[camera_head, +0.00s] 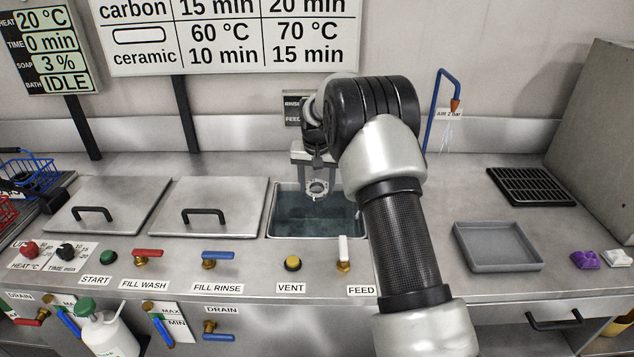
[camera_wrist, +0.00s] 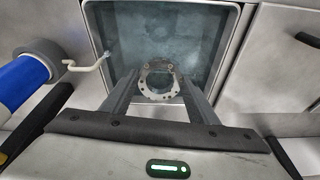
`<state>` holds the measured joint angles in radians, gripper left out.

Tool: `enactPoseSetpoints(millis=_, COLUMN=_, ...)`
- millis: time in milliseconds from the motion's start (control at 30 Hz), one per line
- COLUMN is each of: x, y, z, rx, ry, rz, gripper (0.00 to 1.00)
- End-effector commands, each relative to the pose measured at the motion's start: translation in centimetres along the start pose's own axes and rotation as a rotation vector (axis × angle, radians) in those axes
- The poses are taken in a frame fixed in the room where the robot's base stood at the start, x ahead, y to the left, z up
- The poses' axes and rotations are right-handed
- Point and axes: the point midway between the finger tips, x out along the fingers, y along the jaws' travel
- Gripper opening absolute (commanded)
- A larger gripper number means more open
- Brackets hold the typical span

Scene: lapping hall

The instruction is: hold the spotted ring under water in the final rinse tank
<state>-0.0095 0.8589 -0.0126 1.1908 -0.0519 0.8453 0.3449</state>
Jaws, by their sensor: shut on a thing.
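My gripper (camera_head: 317,178) is shut on the spotted ring (camera_head: 318,188), a pale grey ring with small holes and dark marks. In the wrist view the ring (camera_wrist: 158,81) is held upright or tilted between both fingers, with its open middle visible. The ring hangs over the open rinse tank (camera_head: 272,226), near its back side in the head view. The tank holds bluish water (camera_head: 315,222). The ring appears to be above the water, but its exact height over the surface is hard to tell.
Two closed lids (camera_head: 222,198) with black handles lie left of the tank. A blue air pipe (camera_head: 432,115) stands at the back right. A grey tray (camera_head: 497,262) and a black grate (camera_head: 530,186) lie right. Levers, including a white one (camera_head: 343,250), line the front.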

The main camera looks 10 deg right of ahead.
Motion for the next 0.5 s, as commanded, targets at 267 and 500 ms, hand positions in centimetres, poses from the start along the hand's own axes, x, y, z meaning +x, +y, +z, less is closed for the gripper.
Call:
enactPoseSetpoints(millis=267, x=3.0, y=0.1, z=0.8, rx=0.0, ry=0.0, rz=0.0, gripper=0.22)
enactPoseSetpoints(millis=500, x=5.3, y=0.2, z=1.4, rx=0.0, ry=0.001, rz=0.0, gripper=0.22)
